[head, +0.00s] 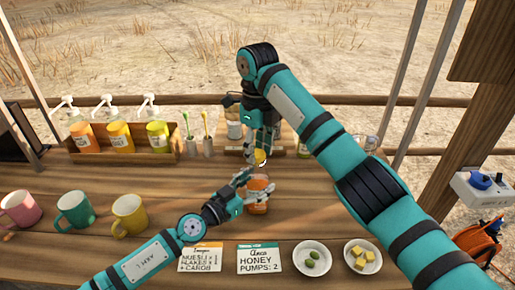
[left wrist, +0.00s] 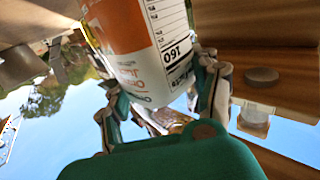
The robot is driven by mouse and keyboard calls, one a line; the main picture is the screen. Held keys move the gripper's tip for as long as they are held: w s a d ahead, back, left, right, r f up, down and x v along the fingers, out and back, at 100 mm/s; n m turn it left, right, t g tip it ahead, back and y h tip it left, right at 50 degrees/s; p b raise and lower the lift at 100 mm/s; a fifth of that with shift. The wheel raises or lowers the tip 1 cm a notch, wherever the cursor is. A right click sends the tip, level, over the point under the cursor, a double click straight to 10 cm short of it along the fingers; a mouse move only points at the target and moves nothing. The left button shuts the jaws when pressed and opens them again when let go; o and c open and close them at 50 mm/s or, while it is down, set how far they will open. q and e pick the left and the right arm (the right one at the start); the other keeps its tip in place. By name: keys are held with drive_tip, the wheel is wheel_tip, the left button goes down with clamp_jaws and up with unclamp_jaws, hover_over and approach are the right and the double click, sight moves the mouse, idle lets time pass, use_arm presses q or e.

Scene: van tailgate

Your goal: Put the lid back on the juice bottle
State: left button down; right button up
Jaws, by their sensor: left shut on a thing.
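The juice bottle (head: 258,205) has an orange and white label and stands near the middle of the wooden counter. My left gripper (head: 244,192) is shut on it from the left. The bottle fills the upper middle of the left wrist view (left wrist: 135,40), between the fingers (left wrist: 160,100); its printed label shows there. My right gripper (head: 261,150) points down just behind and above the bottle. A small round yellow lid (head: 260,158) shows at its fingertips, apart from the bottle's top. The fingers appear closed around the lid, though the contact is small.
Mugs (head: 129,215) stand at the left. A wooden rack (head: 120,150) of pump bottles is behind them, beside two holders with brushes (head: 207,140). Cards (head: 260,258) and two small bowls (head: 313,257) line the front. Jars stand behind my right gripper.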

drive_tip(key=o, duration=0.4)
drive_tip(key=shift+r, duration=2.25)
drive_tip(key=shift+c, duration=0.3)
drive_tip(key=shift+n, duration=0.3)
